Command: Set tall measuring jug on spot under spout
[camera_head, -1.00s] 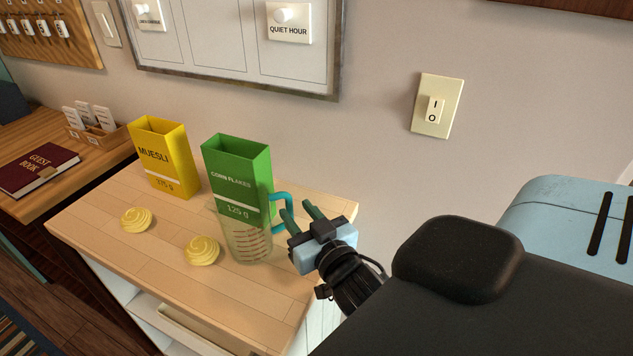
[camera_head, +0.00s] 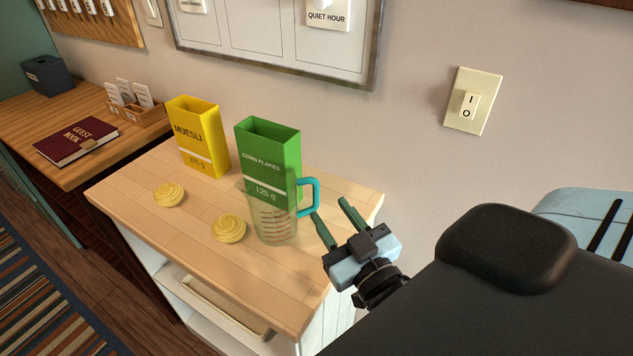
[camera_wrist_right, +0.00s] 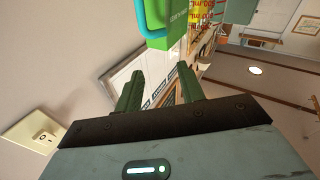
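The tall measuring jug (camera_head: 272,222) is clear with red markings and a teal handle (camera_head: 314,196) on its right side. It stands upright on the wooden cabinet top, in front of the green corn flakes box (camera_head: 270,158). In the right wrist view its teal handle (camera_wrist_right: 147,22) shows at the top. My right gripper (camera_head: 331,217) is open and empty, just right of the handle and apart from it. Its two green fingers (camera_wrist_right: 160,92) show in the right wrist view. My left gripper is not in view. I cannot make out a spout or a marked spot.
A yellow muesli box (camera_head: 200,140) stands left of the corn flakes. Two yellow coiled pieces (camera_head: 229,229) lie in front. The cabinet top (camera_head: 165,232) has free room at the front. A guest book (camera_head: 76,142) lies on the left desk. The wall is close behind.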

